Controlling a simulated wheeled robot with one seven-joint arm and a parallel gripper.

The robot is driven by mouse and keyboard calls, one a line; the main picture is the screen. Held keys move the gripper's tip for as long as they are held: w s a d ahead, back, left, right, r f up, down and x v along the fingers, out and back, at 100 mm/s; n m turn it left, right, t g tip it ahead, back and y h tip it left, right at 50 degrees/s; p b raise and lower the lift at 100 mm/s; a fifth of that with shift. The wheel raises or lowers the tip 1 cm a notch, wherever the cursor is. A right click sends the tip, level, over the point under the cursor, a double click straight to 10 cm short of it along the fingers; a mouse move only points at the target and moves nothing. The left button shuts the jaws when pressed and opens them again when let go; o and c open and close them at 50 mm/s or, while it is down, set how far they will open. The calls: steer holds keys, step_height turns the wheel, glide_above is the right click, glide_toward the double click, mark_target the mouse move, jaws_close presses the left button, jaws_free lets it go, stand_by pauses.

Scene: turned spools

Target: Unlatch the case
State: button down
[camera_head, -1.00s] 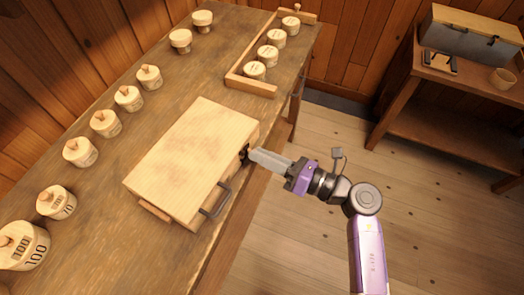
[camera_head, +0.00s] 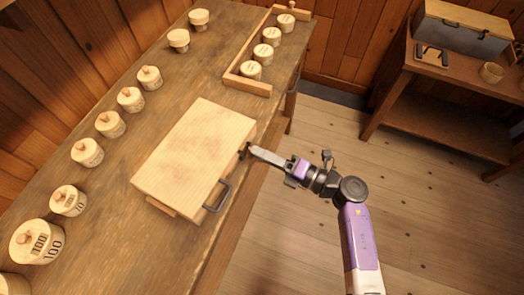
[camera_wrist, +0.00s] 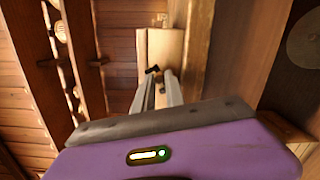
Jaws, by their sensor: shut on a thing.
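The case (camera_head: 195,155) is a pale wooden box lying flat and closed on the workbench. A dark handle (camera_head: 219,197) sticks out from its front side. A small dark latch (camera_head: 243,151) is on the same side, nearer the far corner. My gripper (camera_head: 252,151) reaches in from the right, with its fingertips at the latch. In the wrist view the two grey fingers (camera_wrist: 160,88) are shut on the dark latch (camera_wrist: 152,71) against the pale case (camera_wrist: 163,45). The fingers partly hide the latch, so its exact position is hard to tell.
The workbench (camera_head: 112,190) carries a row of several turned wooden lidded pots (camera_head: 110,124) along the wall side. A wooden tray (camera_head: 249,86) with several spools stands beyond the case.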

stand_by(0.4)
steer(key=c, duration=1.4)
jaws_free()
steer(key=shift+d, duration=0.1)
steer(key=shift+b+v, duration=0.6)
steer(key=shift+v, duration=3.25)
